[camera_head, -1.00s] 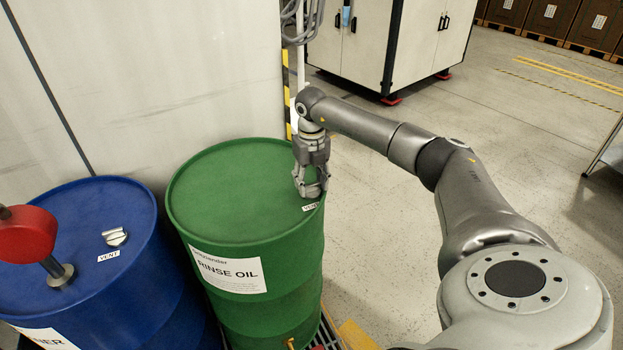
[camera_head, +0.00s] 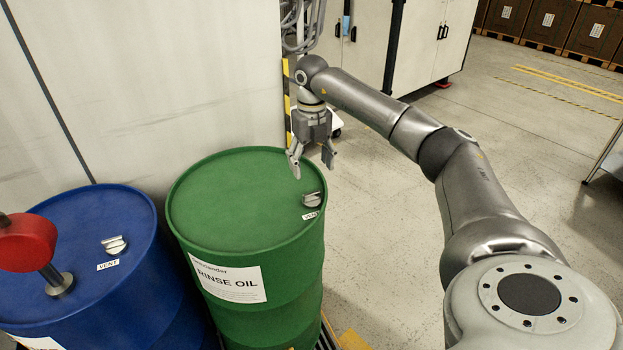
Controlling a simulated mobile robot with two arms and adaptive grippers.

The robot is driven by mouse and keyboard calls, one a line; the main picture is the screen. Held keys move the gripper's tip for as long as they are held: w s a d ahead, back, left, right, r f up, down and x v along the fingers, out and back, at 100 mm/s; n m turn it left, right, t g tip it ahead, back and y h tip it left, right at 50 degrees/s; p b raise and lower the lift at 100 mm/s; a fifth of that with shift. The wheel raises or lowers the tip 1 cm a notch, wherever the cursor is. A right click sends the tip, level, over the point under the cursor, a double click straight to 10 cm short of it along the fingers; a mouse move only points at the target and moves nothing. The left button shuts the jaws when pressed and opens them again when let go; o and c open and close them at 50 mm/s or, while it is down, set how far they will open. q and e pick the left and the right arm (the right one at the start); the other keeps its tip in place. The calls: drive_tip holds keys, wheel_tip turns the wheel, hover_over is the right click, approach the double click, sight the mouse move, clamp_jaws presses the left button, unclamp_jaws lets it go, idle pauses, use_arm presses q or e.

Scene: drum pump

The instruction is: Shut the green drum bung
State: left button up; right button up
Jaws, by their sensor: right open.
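The green drum (camera_head: 225,205) stands upright in the middle left, with a white RINSE OIL label on its side. Its silver bung (camera_head: 312,198) sits on the lid near the right rim, beside a small VENT label (camera_head: 311,215). Whether the bung is fully seated cannot be told. My right gripper (camera_head: 312,170) is open and empty, pointing down above the lid's back right edge. Its fingers are spread apart, above and clear of the bung. My left gripper does not show.
A blue drum (camera_head: 85,225) with its own silver vent cap (camera_head: 114,244) and a red-topped fitting (camera_head: 28,243) stands to the left. A pale wall (camera_head: 150,90) rises behind the drums. White cabinets (camera_head: 430,45) stand at the back. The floor on the right is mostly clear.

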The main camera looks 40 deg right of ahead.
drive_tip(key=shift+r, duration=1.55)
